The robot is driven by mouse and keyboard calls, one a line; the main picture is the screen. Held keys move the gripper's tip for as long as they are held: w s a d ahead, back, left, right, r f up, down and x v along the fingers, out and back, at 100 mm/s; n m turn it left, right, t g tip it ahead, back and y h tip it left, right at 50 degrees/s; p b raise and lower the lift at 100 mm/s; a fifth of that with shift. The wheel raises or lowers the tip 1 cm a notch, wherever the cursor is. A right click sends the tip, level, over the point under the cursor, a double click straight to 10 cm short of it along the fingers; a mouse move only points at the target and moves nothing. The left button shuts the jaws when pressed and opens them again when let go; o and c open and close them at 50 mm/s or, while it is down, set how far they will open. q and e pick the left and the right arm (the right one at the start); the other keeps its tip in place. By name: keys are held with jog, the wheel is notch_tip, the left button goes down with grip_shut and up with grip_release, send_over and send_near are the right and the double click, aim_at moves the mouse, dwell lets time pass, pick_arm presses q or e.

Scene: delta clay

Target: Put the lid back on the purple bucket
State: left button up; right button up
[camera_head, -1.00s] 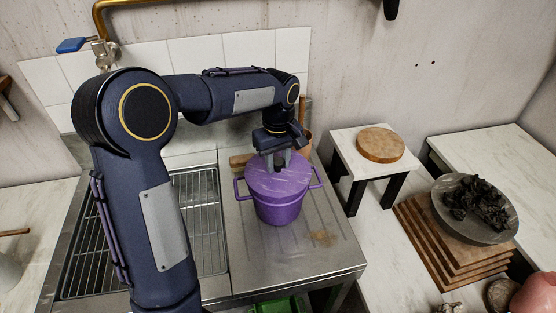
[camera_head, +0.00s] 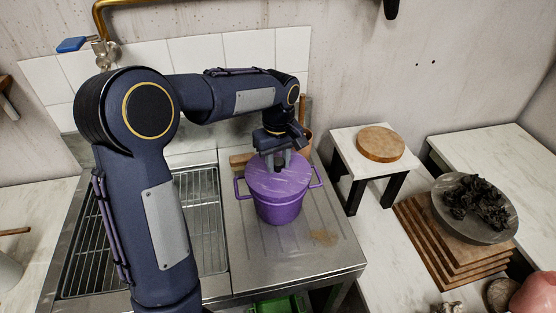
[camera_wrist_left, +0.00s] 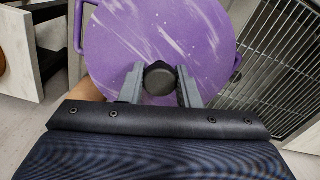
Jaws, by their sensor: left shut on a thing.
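The purple bucket (camera_head: 278,207) stands upright on the steel drainboard, with a handle on each side. Its purple lid (camera_head: 282,182), streaked with pale marks, lies over the bucket's top and looks about level. I cannot tell whether it is fully seated. My left gripper (camera_head: 279,163) is above the lid, shut on its dark knob. In the left wrist view the two fingers (camera_wrist_left: 160,88) stand on either side of the round black knob (camera_wrist_left: 160,78), with the lid (camera_wrist_left: 160,35) filling the view behind. My right gripper is not in view.
A wire rack (camera_head: 203,225) lies left of the bucket on the sink unit. A small white stool (camera_head: 348,158) with a round wooden board (camera_head: 380,144) stands to the right. Stacked boards (camera_head: 446,256) bear a grey dish (camera_head: 490,228) of dark scraps.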

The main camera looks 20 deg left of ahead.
pick_arm(q)
jog(key=o, duration=1.1)
jog(key=shift+c, duration=0.2)
jog(key=shift+o, duration=0.4)
jog(key=o, duration=0.4)
jog(key=shift+r, duration=0.15)
jog(key=shift+r+p, duration=3)
jog(key=shift+r, duration=0.4)
